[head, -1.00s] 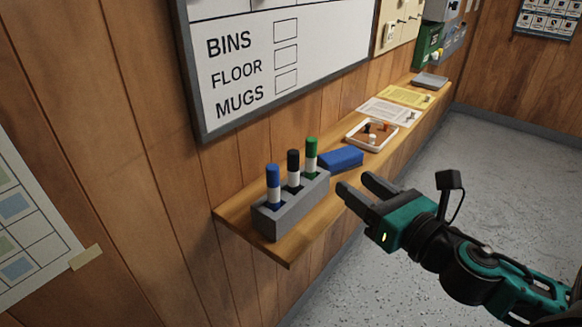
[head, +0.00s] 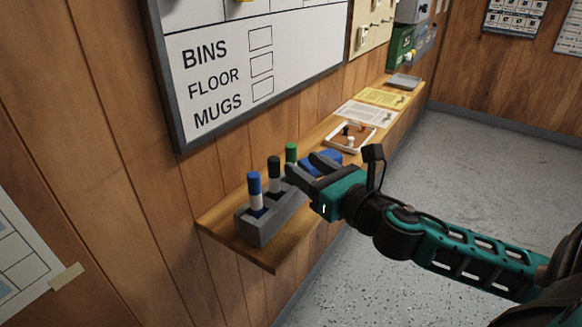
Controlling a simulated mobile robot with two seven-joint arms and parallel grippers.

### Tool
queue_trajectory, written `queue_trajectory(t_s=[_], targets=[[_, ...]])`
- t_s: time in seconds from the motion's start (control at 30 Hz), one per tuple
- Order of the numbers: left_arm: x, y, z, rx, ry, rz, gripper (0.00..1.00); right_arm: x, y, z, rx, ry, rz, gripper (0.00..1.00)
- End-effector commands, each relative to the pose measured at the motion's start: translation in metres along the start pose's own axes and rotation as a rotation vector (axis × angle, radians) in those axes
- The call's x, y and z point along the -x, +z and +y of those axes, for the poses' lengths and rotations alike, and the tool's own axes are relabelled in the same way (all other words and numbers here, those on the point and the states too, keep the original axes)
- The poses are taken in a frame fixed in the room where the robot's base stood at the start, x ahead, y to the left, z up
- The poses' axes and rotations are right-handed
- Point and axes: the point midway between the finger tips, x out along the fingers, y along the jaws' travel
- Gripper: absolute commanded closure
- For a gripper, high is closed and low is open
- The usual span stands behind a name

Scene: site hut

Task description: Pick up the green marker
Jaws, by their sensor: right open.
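The green marker (head: 291,151) stands upright at the far end of a grey holder (head: 262,231) on a wooden wall shelf. Its green cap shows; its lower part is hidden behind my right gripper. A black-capped marker (head: 274,172) and a blue-capped marker (head: 255,188) stand nearer in the same holder. My right gripper (head: 304,166) is open, its fingers pointing left just beside the green marker. I cannot tell whether a finger touches it. My left gripper is not in view.
A blue eraser (head: 327,158) lies behind my right gripper on the shelf (head: 272,260). Farther along are a white tray (head: 369,129) with small items, papers (head: 366,112) and a grey box (head: 404,82). A whiteboard (head: 300,80) hangs above. The floor to the right is clear.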

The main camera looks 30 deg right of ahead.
Motion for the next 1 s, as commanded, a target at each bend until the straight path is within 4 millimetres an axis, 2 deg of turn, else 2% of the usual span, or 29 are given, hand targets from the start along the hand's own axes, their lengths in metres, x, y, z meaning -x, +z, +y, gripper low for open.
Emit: queue_trajectory(t_s=[0.17, 0.4, 0.6, 0.9, 1.0], targets=[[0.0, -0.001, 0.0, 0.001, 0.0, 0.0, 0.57, -0.008, 0.0, -0.001, 0.0, -0.001, -0.002, 0.51], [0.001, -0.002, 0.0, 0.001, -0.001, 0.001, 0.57, -0.036, -0.002, -0.001, -0.002, 0.0, -0.004, 0.51], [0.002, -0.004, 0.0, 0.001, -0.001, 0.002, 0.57, -0.051, -0.003, -0.001, -0.001, 0.0, -0.001, 0.51], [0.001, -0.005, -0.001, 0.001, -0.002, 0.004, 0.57, -0.053, -0.004, -0.001, -0.001, 0.001, 0.0, 0.51], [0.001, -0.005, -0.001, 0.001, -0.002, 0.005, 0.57, -0.053, -0.004, -0.001, -0.001, 0.001, 0.0, 0.59]])
